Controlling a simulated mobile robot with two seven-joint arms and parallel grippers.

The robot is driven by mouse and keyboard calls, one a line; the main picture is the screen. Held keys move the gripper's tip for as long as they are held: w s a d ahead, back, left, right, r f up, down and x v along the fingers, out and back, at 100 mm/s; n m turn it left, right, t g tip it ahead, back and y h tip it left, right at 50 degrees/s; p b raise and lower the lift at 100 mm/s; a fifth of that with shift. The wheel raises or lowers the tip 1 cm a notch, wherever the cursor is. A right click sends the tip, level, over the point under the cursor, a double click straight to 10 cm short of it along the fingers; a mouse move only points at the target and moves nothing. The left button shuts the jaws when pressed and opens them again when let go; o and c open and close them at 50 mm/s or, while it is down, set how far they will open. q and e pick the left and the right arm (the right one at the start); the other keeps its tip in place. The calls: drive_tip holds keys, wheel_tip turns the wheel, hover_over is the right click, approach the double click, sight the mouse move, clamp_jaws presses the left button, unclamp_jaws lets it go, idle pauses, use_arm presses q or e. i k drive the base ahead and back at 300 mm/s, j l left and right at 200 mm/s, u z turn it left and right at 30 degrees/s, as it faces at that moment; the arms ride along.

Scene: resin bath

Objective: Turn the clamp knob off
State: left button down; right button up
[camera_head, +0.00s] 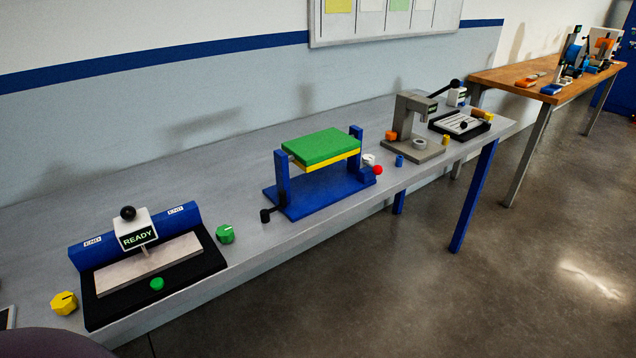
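No knob has a readable clamp label, so I cannot tell which one is the clamp knob. A yellow faceted knob (64,303) sits at the left front of the grey bench (240,281). A green knob (225,234) sits to the right of a black-based fixture (104,312) with a display reading READY (137,238). A small white knob (368,159) and a red ball (378,170) are at the right end of the blue fixture (318,203). Neither of my grippers is in view.
The blue fixture bears a green and yellow block (320,146). A grey press (414,149) and a black tray (460,126) stand farther right. A wooden table (500,80) is beyond. Bench surface behind the fixtures is clear, and the floor at right is open.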

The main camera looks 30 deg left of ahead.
sight(368, 158)
drive_tip(key=i+l+u, duration=0.3)
drive_tip(key=i+l, duration=0.65)
drive_tip(key=l, duration=0.1)
